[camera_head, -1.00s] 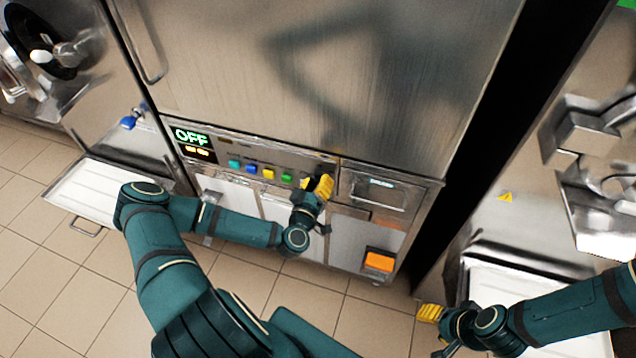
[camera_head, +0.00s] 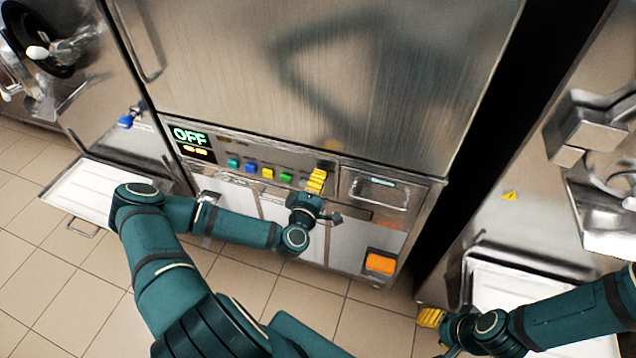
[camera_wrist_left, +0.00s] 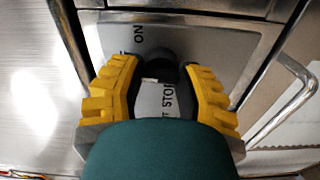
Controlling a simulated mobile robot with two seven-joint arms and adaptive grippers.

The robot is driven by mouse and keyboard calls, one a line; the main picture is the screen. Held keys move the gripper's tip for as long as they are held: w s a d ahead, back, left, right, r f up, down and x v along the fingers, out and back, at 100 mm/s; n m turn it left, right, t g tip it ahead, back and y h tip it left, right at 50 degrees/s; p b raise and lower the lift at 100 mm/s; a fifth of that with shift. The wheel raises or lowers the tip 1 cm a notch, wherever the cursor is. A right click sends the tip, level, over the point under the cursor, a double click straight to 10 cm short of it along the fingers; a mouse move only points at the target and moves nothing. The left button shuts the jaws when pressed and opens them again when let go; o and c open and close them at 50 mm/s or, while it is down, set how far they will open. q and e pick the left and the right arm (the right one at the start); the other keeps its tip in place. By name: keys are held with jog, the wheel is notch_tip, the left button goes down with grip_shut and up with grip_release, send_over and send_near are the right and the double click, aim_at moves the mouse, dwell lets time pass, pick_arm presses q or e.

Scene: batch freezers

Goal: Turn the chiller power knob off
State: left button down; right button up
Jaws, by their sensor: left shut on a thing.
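The chiller (camera_head: 300,80) is the steel cabinet in the middle of the head view. Its display (camera_head: 190,136) reads OFF in green. My left gripper (camera_head: 317,180) is at the right part of the control panel. In the left wrist view its two yellow fingers (camera_wrist_left: 160,90) are closed around the dark power knob (camera_wrist_left: 158,66), which they partly cover. The plate (camera_wrist_left: 200,35) around the knob carries the letters ON at the upper left and STOP below. My right gripper (camera_head: 430,317) is low at the right, away from the chiller; its opening cannot be made out.
Several coloured buttons (camera_head: 250,170) sit left of the knob. An orange switch (camera_head: 380,262) is lower right. Another machine (camera_head: 590,140) stands at the right, with a white tray (camera_head: 520,290) below.

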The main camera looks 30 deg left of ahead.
pick_arm(q)
jog(key=shift+n, duration=0.6)
jog(key=c, duration=0.5)
grip_release()
jog(key=shift+c, duration=0.2)
jog(key=v, duration=1.2)
